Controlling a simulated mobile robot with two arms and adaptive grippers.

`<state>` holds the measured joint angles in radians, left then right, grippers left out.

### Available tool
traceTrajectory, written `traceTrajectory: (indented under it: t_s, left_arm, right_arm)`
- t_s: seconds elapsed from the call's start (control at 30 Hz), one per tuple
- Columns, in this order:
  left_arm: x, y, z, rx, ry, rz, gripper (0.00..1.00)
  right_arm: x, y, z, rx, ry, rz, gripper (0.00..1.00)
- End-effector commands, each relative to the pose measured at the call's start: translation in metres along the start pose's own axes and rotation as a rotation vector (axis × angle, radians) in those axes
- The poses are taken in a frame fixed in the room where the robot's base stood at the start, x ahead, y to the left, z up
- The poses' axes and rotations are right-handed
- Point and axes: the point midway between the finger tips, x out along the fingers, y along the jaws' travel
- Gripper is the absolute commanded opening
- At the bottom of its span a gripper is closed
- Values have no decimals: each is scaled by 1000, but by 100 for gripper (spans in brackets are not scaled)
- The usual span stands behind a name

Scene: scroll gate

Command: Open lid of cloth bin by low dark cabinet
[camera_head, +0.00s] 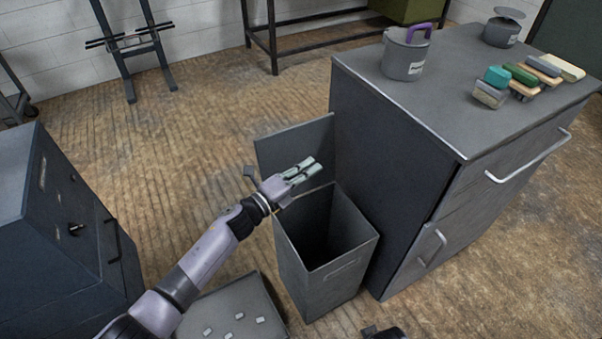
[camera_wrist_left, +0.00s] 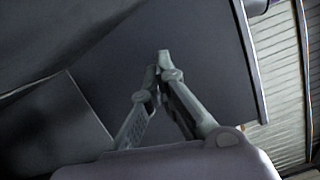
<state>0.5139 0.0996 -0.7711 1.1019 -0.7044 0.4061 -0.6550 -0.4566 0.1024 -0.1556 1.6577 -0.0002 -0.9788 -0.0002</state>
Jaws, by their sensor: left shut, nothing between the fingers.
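The dark grey bin (camera_head: 318,279) stands on the floor against the side of the low dark cabinet (camera_head: 395,165). Its lid (camera_head: 295,142) stands raised at the bin's far side, so the mouth is open and the dark inside shows. My left gripper (camera_head: 313,166) is over the bin's far rim, in front of the lid, with its fingers pointing toward the cabinet. In the left wrist view the fingertips (camera_wrist_left: 160,62) meet with nothing between them, in front of dark panels. Whether they touch the lid cannot be told.
A pot with a purple handle (camera_head: 405,55), a lidded canister (camera_head: 502,30) and several small blocks (camera_head: 522,78) are on the cabinet. A dark drawer unit (camera_head: 60,235) stands at left. A grey tray (camera_head: 235,310) with small pale pieces is beneath my left arm.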

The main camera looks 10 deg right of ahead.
Motion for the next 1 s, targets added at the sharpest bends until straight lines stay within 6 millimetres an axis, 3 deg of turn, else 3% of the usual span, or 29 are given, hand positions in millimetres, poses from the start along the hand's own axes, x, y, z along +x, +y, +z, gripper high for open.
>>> traceTrajectory:
  t_s: [0.17, 0.4, 0.6, 1.0]
  left_arm:
    - [-22, 2, 0, 1, 0, 3, 0]
    - [-75, 2, 0, 1, 1, 4, 0]
    - [-106, 1, 0, 0, 0, 3, 0]
    - [-120, 5, 2, -40, -34, 9, 0]
  right_arm:
    - [0, 0, 0, 0, 0, 0, 31]
    - [0, 0, 0, 0, 1, 0, 31]
    - [0, 0, 0, 1, 1, 0, 31]
    - [0, 0, 0, 0, 1, 0, 31]
